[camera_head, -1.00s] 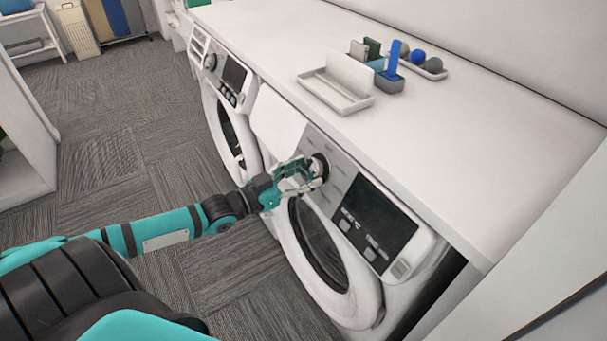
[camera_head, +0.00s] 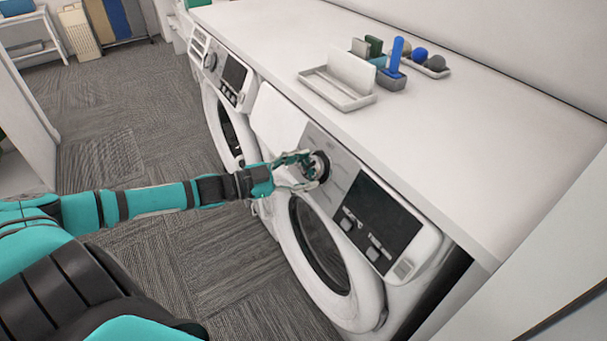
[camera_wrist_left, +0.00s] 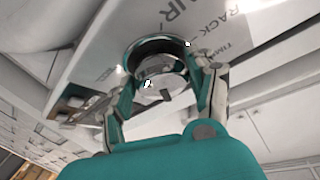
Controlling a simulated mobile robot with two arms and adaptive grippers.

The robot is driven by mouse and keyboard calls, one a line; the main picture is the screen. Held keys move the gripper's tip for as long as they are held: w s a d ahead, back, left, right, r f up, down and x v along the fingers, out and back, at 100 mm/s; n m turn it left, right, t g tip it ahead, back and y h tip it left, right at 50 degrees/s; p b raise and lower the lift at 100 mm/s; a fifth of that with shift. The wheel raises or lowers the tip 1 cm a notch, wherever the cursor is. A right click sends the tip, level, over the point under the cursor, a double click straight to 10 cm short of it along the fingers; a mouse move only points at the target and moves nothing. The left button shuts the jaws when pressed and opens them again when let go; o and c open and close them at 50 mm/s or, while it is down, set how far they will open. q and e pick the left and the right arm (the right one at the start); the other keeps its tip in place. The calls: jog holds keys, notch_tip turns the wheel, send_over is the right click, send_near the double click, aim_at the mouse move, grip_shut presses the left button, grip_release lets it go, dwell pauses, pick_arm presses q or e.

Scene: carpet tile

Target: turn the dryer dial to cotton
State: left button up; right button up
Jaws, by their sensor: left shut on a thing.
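The dryer (camera_head: 338,213) is the nearer white machine under the counter, with a round door and a dark display. Its dial (camera_head: 320,166) is a dark-rimmed round knob on the grey panel. My left gripper (camera_head: 312,168) is at the dial, its fingers on either side of it. In the left wrist view, the dial (camera_wrist_left: 158,70) sits between the two fingertips of my left gripper (camera_wrist_left: 160,85), which is shut on it. Printed words, among them "AIR" and "RACK", show on the panel beside it. The fingers partly hide the dial, and its pointed setting cannot be read.
A second white machine (camera_head: 222,110) stands further left. The carpet (camera_head: 150,150) to the left is clear.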

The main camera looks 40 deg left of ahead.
pick_arm(q)
jog(key=shift+w+a+r+m+g+h+b, duration=0.1)
jog(key=shift+m+g+h+b, duration=0.25)
jog(key=shift+m, duration=0.65)
jog(key=shift+w+a+m+g+h+b, duration=0.15)
jog(key=shift+m+g, duration=0.3)
jog(key=shift+m, duration=0.55)
jog(key=shift+s+d, duration=0.1)
jog(key=o, duration=1.1)
jog(key=shift+o, duration=0.3)
